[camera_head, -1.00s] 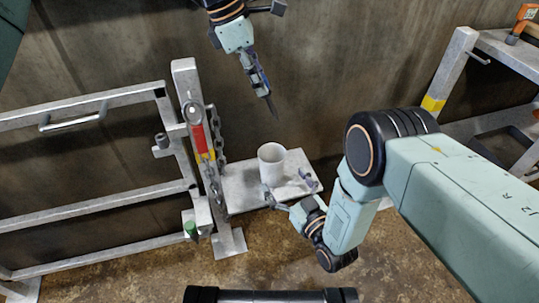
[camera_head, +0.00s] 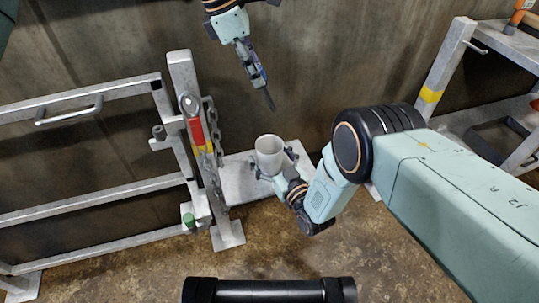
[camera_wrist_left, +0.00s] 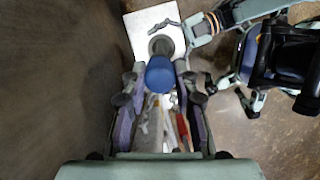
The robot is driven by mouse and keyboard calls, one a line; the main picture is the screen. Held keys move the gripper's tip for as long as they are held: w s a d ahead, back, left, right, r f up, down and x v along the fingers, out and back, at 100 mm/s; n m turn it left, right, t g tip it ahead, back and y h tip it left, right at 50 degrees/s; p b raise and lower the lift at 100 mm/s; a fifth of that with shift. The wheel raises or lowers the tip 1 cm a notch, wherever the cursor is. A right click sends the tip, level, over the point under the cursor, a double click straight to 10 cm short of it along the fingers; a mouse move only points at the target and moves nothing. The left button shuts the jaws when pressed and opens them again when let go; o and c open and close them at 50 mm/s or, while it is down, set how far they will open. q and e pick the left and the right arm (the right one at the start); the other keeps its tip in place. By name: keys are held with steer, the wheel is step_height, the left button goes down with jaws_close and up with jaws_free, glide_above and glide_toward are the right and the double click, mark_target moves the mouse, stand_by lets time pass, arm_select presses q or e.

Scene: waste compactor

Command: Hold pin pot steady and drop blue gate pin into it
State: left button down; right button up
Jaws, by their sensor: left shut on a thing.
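The white pin pot (camera_head: 269,158) stands upright on a pale metal shelf (camera_head: 238,185) beside the gate post. My right gripper (camera_head: 275,165) is low at the pot, with one finger on each side of it; contact is unclear. My left gripper (camera_head: 259,76) is above the pot and tilted downward, shut on the blue gate pin. In the left wrist view the blue pin (camera_wrist_left: 159,75) shows end-on between the left fingers (camera_wrist_left: 160,92). The pot (camera_wrist_left: 161,45) is partly hidden behind it there.
A metal rail gate (camera_head: 80,160) extends left. A metal bench (camera_head: 495,45) is at the right. The wall is close behind.

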steer(key=c, duration=1)
arm_select(q)
step_height(320, 180, down, 11)
steer(key=shift+a, duration=0.35)
steer(key=shift+r, duration=0.1)
steer(key=c, duration=1)
jaws_free()
steer(key=shift+o, duration=0.2)
steer(key=v, duration=1.2)
steer(key=shift+s, duration=0.1)
